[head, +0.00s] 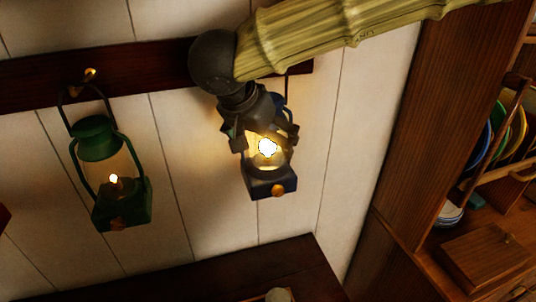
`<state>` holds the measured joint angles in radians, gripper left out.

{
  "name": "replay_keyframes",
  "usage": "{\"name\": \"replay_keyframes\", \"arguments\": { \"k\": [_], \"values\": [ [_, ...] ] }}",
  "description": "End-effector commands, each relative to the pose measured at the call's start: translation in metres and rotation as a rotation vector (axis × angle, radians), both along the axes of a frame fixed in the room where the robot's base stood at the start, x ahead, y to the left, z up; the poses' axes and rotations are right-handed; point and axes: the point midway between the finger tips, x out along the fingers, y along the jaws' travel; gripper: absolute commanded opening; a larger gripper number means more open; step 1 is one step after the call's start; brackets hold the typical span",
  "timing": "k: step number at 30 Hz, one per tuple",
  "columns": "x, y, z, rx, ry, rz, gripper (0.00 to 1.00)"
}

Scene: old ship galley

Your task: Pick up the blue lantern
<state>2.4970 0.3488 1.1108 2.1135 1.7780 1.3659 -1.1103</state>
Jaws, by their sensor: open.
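The blue lantern (271,184) hangs upright against the white plank wall, below the dark wall rail, with its flame lit. My gripper (265,143) is open at the lantern's upper part, with its fingers to the left and right of the glass. From this view I cannot tell whether the fingers touch it. My gripper and wrist hide most of the lantern's top and its hook.
A lit green lantern (112,178) hangs from a hook on the dark rail (150,75) to the left. A wooden cabinet (420,130) with plates and bowls stands on the right. A dark wooden surface (220,277) lies below the lanterns.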

Motion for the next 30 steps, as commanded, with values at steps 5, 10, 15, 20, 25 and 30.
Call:
{"name": "replay_keyframes", "arguments": {
  "k": [5,10,15,20,25,30],
  "values": [
    [0.0002,0.0000,-0.0006,0.000,-0.001,0.001,1.00],
    [0.0001,0.0001,-0.0004,0.000,-0.001,0.001,0.76],
    [0.0001,0.0001,-0.0004,0.001,0.000,0.001,0.45],
    [0.0000,0.0000,-0.0005,0.000,0.000,0.000,0.16],
    [0.0002,0.0002,0.0008,0.001,-0.003,0.000,0.10],
    [0.0004,0.0002,0.0022,0.002,-0.003,-0.001,0.10]
  ]
}}
